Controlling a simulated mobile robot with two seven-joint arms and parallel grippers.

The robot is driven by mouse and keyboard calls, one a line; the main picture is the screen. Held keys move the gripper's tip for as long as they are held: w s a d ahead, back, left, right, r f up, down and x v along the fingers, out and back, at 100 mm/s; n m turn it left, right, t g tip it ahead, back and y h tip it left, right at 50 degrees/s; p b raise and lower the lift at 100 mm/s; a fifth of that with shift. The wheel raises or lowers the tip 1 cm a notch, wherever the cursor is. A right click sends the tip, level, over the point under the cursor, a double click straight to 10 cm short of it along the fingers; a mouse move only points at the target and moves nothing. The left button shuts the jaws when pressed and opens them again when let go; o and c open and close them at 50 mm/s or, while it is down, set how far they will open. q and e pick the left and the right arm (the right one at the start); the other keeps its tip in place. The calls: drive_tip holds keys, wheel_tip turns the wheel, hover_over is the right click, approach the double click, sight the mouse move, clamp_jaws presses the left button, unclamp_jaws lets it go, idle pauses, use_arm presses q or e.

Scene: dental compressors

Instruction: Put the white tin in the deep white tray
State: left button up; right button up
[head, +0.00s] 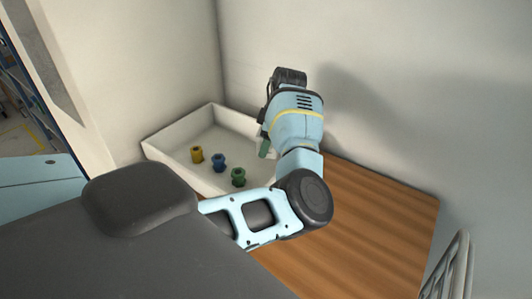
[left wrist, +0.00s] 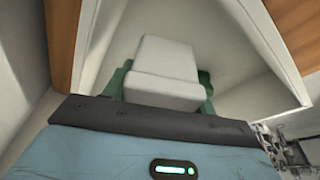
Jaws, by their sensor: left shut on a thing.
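The white tin (left wrist: 165,72) is a pale box-like block between the green fingers of my left gripper (left wrist: 163,84) in the left wrist view. The gripper is shut on it. In the head view the left gripper (head: 264,143) points down at the right part of the deep white tray (head: 176,133), and the tin is hidden there by my arm. The tray also shows behind the tin in the left wrist view (left wrist: 238,48). I cannot tell the tin's height above the tray floor. My right gripper is not in view.
A yellow spool (head: 197,155), a blue spool (head: 219,162) and a green spool (head: 238,177) stand in the tray. The tray sits on a wooden surface (head: 375,225) against the walls. Bare wood lies to the right. A metal rack (head: 455,265) is at the lower right.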

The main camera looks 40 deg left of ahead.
use_arm(q)
drive_tip(key=shift+f, duration=2.3)
drive_tip(key=shift+f, duration=0.2)
drive_tip(key=o, duration=1.2)
drive_tip(key=shift+c, duration=0.2)
drive_tip(key=v, duration=1.2)
drive_tip(key=shift+w+d+r, duration=0.1)
drive_tip(key=shift+r, duration=0.05)
